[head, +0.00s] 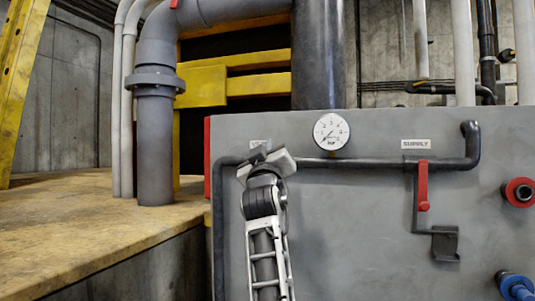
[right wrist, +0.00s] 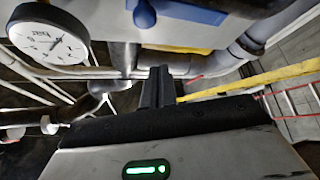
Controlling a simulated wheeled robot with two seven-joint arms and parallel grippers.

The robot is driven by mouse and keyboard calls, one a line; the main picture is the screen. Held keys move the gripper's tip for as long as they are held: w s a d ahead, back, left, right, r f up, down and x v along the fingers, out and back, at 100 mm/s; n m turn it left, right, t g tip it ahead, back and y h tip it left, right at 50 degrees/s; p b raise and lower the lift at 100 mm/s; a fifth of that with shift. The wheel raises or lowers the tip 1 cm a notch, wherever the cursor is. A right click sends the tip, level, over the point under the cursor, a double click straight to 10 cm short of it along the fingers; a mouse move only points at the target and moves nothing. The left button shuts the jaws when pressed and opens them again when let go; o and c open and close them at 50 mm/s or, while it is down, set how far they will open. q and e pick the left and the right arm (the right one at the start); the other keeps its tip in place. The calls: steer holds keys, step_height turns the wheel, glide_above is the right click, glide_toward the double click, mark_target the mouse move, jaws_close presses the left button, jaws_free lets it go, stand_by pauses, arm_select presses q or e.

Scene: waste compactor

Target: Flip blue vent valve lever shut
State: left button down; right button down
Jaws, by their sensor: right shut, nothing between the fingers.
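The blue vent lever (right wrist: 185,12) shows at the top of the right wrist view as a flat blue bar beside a dark pipe and a round pivot. In the head view it is hidden behind my right gripper (head: 262,156), which is in front of the panel's left part and partly covers the label above the pipe. In the right wrist view the gripper's dark fingers (right wrist: 158,86) are together and empty, with a visible gap in the picture between them and the blue lever. Whether they touch anything cannot be told. My left gripper is not in view.
A pressure gauge (head: 331,131) sits on the grey panel (head: 340,230) right of my gripper. A red lever (head: 423,186) hangs below the SUPPLY label (head: 416,144). A red port (head: 518,192) and a blue fitting (head: 514,286) are at the right edge. A worn yellow deck (head: 80,235) lies left.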

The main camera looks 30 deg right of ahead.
arm_select(q)
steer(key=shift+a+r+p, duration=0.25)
steer(key=shift+p, duration=0.25)
arm_select(e)
steer(key=d+f, duration=0.1)
steer(key=f, duration=0.1)
steer(key=d, duration=0.1)
steer(key=shift+w+d+f, duration=0.25)
steer(key=shift+d+f, duration=0.05)
steer(key=shift+f, duration=0.1)
